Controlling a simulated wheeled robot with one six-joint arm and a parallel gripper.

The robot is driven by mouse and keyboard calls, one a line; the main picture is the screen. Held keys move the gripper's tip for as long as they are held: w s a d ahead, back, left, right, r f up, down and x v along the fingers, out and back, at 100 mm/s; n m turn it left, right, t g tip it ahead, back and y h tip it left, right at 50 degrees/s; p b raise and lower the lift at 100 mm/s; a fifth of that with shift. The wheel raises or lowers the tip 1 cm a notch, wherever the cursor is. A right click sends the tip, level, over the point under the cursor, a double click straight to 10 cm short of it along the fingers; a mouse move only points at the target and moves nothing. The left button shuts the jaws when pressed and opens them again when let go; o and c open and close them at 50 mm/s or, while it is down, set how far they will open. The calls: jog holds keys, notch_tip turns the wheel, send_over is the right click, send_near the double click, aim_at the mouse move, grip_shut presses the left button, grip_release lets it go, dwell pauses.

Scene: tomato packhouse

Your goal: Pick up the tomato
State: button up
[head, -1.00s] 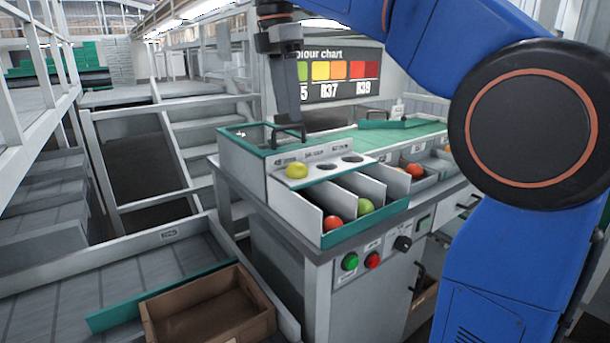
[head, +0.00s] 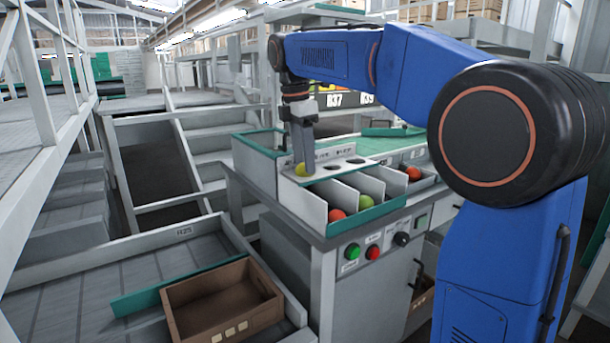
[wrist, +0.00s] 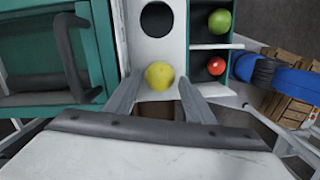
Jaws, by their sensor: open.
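A yellow tomato (head: 301,170) sits in a hole of the white sorting panel (head: 327,165). It also shows in the wrist view (wrist: 159,76), centred just beyond the space between my fingertips. My gripper (head: 303,160) points down over the panel, with one finger partly in front of the tomato. In the wrist view my gripper (wrist: 157,90) is open, with one finger on each side of the tomato and nothing held. I cannot tell whether a finger touches it.
A red tomato (head: 337,215) and a green tomato (head: 364,202) lie in divided bins in front of the panel. A teal-rimmed box (wrist: 55,50) with a dark handle stands close to the left finger. A brown crate (head: 222,301) lies lower left.

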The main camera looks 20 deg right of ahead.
jog(key=shift+d+f, duration=0.1)
jog(key=shift+f, duration=0.4)
jog(key=c, duration=0.5)
